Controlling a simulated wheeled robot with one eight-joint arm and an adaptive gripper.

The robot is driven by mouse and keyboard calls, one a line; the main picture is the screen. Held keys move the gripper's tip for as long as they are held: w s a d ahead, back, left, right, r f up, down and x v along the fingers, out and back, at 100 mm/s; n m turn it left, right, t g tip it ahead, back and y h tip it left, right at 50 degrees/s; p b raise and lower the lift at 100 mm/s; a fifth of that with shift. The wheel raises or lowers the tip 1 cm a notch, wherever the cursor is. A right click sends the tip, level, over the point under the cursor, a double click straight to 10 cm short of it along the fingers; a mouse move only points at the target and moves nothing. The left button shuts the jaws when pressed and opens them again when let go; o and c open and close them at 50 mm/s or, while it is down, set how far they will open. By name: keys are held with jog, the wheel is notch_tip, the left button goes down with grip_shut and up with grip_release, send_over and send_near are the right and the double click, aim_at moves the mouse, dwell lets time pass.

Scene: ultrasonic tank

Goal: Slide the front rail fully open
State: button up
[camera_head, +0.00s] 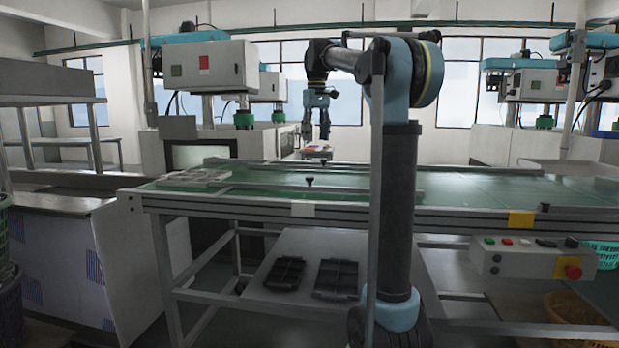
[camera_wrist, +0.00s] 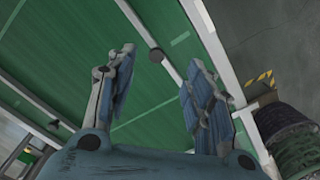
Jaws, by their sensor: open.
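The front rail (camera_head: 262,187) is a thin pale bar along the near side of the green conveyor top (camera_head: 480,184). A dark knob (camera_head: 309,181) stands up by it. My gripper (camera_head: 324,136) hangs pointing down from the raised arm, above and behind the rail in the head view. In the wrist view my gripper (camera_wrist: 162,68) has its two fingers apart, with nothing between them. Its height over the knob is hard to judge.
A thick metal edge beam (camera_wrist: 205,30) runs beside the belt. Grey frames (camera_head: 195,177) lie on the conveyor's left end. A control box (camera_head: 525,258) hangs at the front right. Two black trays (camera_head: 336,278) lie on the shelf below. Baskets (camera_wrist: 300,150) stand on the floor.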

jog(key=w+a+r, duration=0.2)
jog(key=w, duration=0.2)
send_over(306, 189)
jog(key=d, duration=0.2)
jog(key=shift+n, duration=0.3)
jog(key=f, duration=1.7)
jog(key=shift+w+a+f, duration=0.2)
jog(key=shift+w+f, duration=0.05)
jog(key=shift+w, duration=0.05)
grip_shut()
